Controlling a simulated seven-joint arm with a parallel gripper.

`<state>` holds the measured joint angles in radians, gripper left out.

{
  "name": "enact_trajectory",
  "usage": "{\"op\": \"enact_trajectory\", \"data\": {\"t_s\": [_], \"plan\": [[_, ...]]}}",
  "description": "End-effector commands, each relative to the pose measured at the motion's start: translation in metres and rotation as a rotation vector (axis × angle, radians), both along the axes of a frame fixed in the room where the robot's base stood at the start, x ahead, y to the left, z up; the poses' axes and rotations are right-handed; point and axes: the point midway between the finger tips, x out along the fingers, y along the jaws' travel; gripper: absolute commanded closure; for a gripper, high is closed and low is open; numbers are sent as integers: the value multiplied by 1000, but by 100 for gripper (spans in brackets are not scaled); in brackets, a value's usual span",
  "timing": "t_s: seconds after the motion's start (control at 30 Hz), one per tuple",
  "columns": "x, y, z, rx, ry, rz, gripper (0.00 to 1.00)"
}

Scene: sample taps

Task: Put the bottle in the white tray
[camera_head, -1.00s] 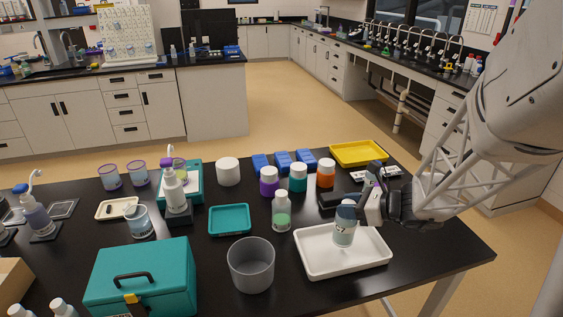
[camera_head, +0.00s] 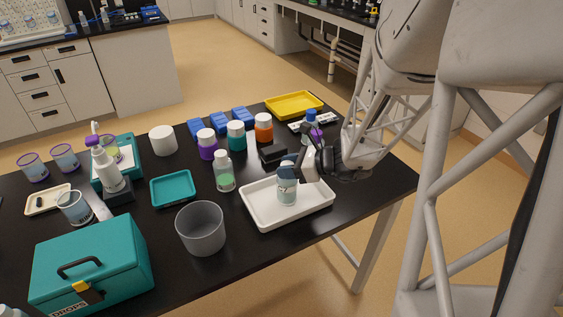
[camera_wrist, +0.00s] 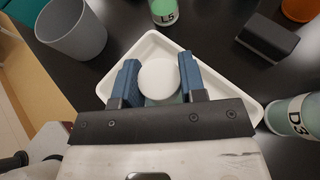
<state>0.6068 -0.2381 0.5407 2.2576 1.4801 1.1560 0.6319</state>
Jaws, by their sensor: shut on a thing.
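The bottle (camera_head: 287,190), pale blue-grey with a label, is upright in my gripper (camera_head: 289,171). In the wrist view its round white cap (camera_wrist: 158,78) shows between the two blue fingers of my gripper (camera_wrist: 160,80), which are shut on it. The bottle is within the outline of the white tray (camera_head: 262,217), which also shows in the wrist view (camera_wrist: 118,68). I cannot tell whether its base touches the tray floor. Fingers and cap hide part of the bottle.
A grey beaker (camera_head: 201,230) and a green-filled bottle (camera_head: 224,174) stand left of the tray. A black block (camera_head: 271,154) is behind it. A bottle marked D3 (camera_wrist: 293,117) stands close to my gripper. Bare black table lies in front of the tray.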

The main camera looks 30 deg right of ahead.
Motion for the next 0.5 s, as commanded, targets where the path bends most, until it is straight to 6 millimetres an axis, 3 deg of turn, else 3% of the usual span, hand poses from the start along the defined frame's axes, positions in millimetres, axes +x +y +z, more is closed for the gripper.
{"op": "enact_trajectory", "data": {"t_s": [0.23,0.27,0.4,0.5], "plan": [[0,0,-3,0,0,0,100],[0,0,-3,0,0,0,59],[0,0,-3,0,0,0,38],[0,0,-3,0,0,0,36]]}}
